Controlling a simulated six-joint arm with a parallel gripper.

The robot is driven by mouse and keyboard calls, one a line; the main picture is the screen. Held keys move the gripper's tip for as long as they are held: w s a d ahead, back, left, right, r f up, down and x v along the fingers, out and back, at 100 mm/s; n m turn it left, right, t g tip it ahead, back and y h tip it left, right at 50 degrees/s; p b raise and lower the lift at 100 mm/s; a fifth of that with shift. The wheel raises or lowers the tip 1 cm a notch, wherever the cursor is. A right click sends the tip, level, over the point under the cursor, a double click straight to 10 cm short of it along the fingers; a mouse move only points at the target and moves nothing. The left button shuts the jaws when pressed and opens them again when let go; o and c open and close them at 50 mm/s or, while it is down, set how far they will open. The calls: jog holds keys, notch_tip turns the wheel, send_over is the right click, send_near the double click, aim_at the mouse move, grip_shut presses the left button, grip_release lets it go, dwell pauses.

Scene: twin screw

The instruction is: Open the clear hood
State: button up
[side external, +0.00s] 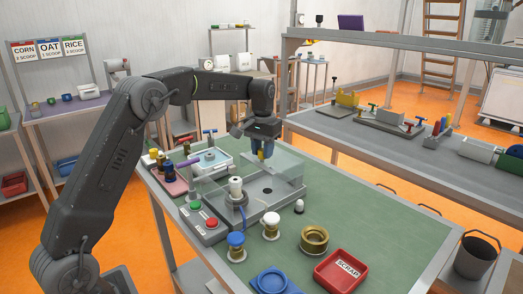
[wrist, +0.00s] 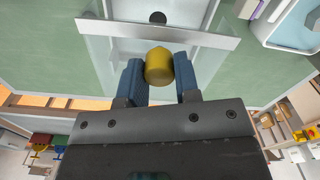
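The clear hood (side external: 286,166) is a see-through cover over the grey machine base (side external: 262,205) on the green bench. In the wrist view a pale edge strip and clear panel of the hood (wrist: 100,45) lie just beyond the fingers. A rounded yellow knob (wrist: 159,66) sits between my gripper's blue fingers (wrist: 159,78), with a finger against each side. How far the hood is raised is hard to tell.
A control box with green and red buttons (side external: 203,216) stands at the front left of the machine. Brass and white fittings (side external: 271,226), a brass ring (side external: 314,239), a blue dish (side external: 271,281) and a red scrap tray (side external: 341,272) stand in front. The bench's right side is clear.

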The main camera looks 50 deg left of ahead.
jog(key=o, duration=0.4)
jog(key=shift+r, duration=6.9)
